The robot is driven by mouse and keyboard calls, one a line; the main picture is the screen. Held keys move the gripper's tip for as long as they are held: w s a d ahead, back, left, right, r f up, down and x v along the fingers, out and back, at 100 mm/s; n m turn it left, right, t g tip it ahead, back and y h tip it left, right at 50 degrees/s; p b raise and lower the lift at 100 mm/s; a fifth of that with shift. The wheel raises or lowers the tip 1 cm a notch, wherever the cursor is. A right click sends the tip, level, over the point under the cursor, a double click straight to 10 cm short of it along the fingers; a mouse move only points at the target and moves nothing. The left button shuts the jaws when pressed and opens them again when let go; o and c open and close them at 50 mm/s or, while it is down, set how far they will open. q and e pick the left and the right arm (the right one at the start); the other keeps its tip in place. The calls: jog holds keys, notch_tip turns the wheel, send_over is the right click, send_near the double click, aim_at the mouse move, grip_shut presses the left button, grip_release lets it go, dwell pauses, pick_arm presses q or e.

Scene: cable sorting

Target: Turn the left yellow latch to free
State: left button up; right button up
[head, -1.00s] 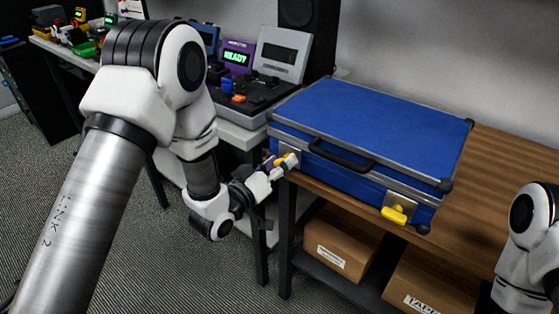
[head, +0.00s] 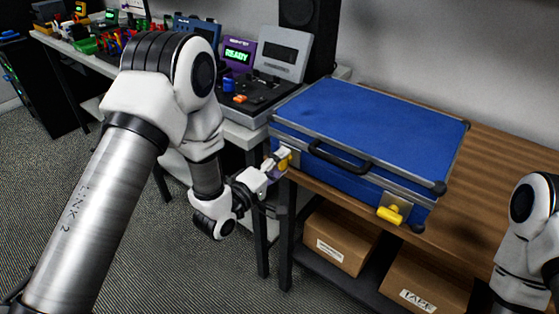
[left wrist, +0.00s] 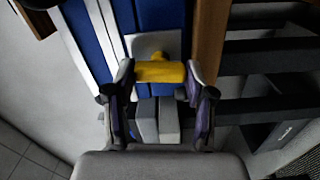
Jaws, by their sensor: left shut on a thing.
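The blue case (head: 370,120) lies closed on the wooden bench, its handle (head: 340,158) on the front. The left yellow latch (head: 285,153) is at the left end of the case's front face. My left gripper (head: 277,164) is shut on it. In the left wrist view, the latch's yellow bar (left wrist: 160,72) lies across between the two fingertips of my left gripper (left wrist: 160,76), in front of its grey plate (left wrist: 150,44). The right yellow latch (head: 390,214) sits on a metal plate at the front right. My right gripper is out of view.
The wooden bench (head: 500,190) has bare room right of the case. Cardboard boxes (head: 340,240) stand on the shelf below.

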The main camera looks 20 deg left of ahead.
pick_arm(q)
jog(key=shift+n, duration=0.8)
jog(key=o, duration=1.2)
jog(key=shift+c, duration=0.2)
jog(key=shift+a, duration=0.1)
jog(key=v, duration=1.2)
